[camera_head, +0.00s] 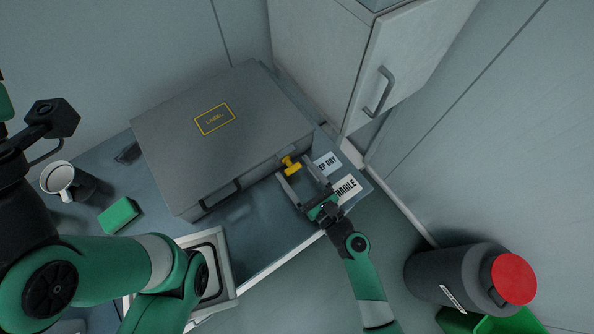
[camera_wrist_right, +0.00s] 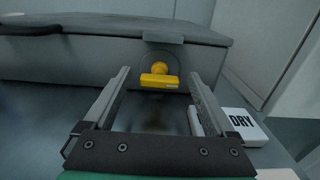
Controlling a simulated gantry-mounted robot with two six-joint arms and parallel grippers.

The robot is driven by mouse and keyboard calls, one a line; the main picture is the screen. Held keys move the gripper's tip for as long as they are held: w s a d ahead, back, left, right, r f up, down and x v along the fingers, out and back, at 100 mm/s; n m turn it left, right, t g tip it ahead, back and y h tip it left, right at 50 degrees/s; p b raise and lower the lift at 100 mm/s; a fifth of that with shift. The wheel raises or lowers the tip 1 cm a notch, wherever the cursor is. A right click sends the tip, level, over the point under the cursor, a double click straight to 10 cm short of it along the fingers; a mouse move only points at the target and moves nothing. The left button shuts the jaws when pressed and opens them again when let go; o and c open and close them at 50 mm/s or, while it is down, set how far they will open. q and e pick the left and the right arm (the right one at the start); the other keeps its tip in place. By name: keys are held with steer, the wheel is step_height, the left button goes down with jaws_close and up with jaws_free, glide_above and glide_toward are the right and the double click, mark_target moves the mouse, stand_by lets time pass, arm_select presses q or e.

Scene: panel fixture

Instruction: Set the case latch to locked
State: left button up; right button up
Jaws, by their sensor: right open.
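The grey case (camera_head: 215,130) lies closed on the bench, with a yellow-framed label on its lid. Its yellow latch (camera_head: 291,166) sits on the front face near the right end. In the right wrist view the latch (camera_wrist_right: 159,76) has a round hub with a bar lying about horizontal below it. My right gripper (camera_head: 302,178) is open, in front of the case. In the right wrist view its fingers (camera_wrist_right: 157,85) point at the case, one on each side of the latch, with nothing between them touching it. My left arm shows at the left; its gripper is not visible.
White cards reading "KEEP DRY" (camera_head: 327,164) and "FRAGILE" (camera_head: 347,190) lie right of my right gripper. A cabinet (camera_head: 335,60) stands behind them. A mug (camera_head: 58,179), a green block (camera_head: 118,215) and a sink (camera_head: 225,270) are left.

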steer(key=c, duration=1.4)
steer(key=shift+n, duration=0.4)
steer(key=shift+a+f+n+b, duration=0.1)
steer(key=shift+n+b, duration=0.55)
steer(key=shift+n, duration=0.55)
steer(key=shift+s+n+b, duration=0.1)
steer(key=shift+n+b, duration=0.55)
steer(key=shift+n, duration=1.25)
steer(key=o, duration=1.4)
